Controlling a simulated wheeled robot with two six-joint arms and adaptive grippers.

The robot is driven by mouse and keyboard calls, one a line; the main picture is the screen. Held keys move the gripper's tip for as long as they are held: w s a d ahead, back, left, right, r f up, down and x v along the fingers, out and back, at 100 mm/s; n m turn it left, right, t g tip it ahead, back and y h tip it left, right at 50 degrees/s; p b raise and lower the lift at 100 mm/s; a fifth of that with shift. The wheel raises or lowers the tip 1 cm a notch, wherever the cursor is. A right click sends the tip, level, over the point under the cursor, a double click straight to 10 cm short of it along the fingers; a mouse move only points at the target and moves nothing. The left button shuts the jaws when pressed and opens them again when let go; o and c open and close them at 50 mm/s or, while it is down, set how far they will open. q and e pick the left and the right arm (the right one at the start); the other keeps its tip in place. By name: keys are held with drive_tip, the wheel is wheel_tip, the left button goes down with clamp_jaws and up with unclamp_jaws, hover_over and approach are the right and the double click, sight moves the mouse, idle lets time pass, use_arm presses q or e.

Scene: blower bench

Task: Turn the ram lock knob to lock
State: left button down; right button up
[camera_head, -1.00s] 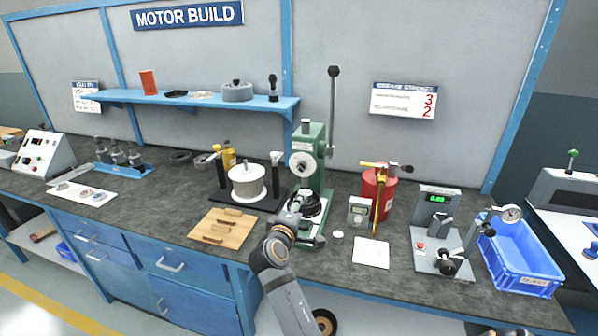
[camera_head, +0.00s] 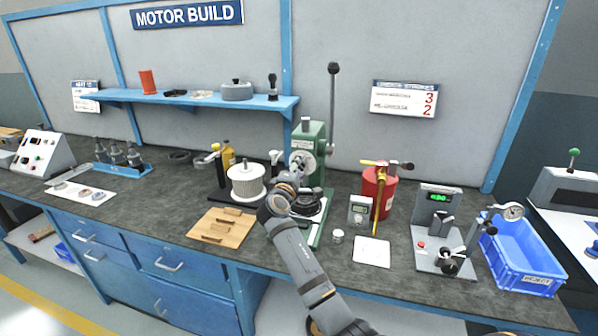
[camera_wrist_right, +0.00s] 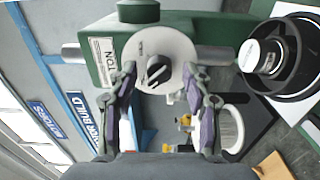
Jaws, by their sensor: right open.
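The ram lock knob (camera_wrist_right: 157,70) is a small black knob with a light pointer mark. It sits on a round white plate (camera_wrist_right: 175,48) on the side of the green arbor press (camera_head: 312,135). Its pointer lies slanted in the right wrist view, and the small lettering on the plate is too small to read. My right gripper (camera_wrist_right: 160,82) is open, with one finger on each side of the knob and no visible contact. My left gripper is out of view.
The press's long lever (camera_head: 332,110) stands upright. A white-wound stator (camera_head: 246,180) on a black fixture is left of the press. A wooden board (camera_head: 221,228), a red canister (camera_head: 376,190) and a small meter (camera_head: 359,212) are nearby. A shelf (camera_head: 190,100) runs behind.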

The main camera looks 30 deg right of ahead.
clamp_jaws()
idle(0.3)
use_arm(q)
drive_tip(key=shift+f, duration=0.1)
